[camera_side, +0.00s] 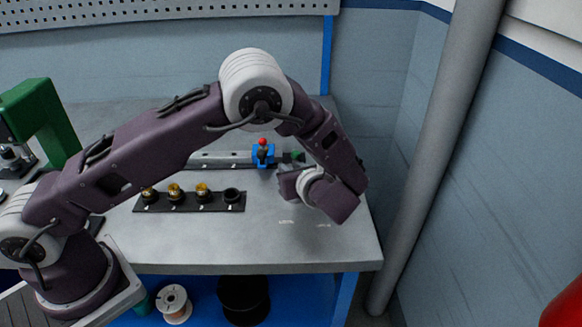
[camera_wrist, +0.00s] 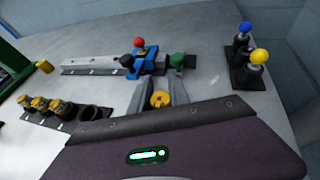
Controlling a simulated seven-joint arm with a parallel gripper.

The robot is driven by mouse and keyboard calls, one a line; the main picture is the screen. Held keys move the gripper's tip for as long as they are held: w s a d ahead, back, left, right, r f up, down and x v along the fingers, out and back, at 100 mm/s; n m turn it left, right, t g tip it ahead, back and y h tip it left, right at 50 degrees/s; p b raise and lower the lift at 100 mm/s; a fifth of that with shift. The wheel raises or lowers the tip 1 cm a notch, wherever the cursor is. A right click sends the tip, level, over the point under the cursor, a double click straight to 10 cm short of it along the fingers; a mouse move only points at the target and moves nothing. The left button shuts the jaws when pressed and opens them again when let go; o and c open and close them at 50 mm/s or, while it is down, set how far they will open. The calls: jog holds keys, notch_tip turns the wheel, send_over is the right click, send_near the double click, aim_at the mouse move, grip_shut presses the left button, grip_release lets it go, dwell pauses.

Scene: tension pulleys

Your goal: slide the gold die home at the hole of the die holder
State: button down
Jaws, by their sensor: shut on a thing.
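My gripper (camera_wrist: 160,87) is shut on the gold die (camera_wrist: 160,99), which shows between its two grey fingers in the wrist view. In the side view, my gripper (camera_side: 286,182) is low over the right part of the bench, and the die cannot be made out there. Just beyond the fingertips are a blue block with a red ball knob (camera_wrist: 146,57) and a dark piece with a green knob (camera_wrist: 178,61). The blue block also shows in the side view (camera_side: 262,156). I cannot tell which part is the die holder, and no hole shows clearly.
A dark rack (camera_side: 150,207) holds three gold-topped pieces and an empty black socket (camera_side: 232,194). A grey rail (camera_wrist: 92,67) runs left from the blue block. A stand with blue and yellow knobs (camera_wrist: 246,70) is at the right. A green machine (camera_side: 42,112) stands at the left.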

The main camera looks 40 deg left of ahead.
jog(key=shift+f, duration=0.7)
jog(key=shift+f, duration=0.2)
jog(key=c, duration=1.2)
grip_release()
jog(key=shift+s, duration=0.1)
jog(key=shift+o, duration=0.2)
jog(key=shift+f, duration=0.1)
jog(key=v, duration=0.7)
jog(key=shift+r, duration=0.25)
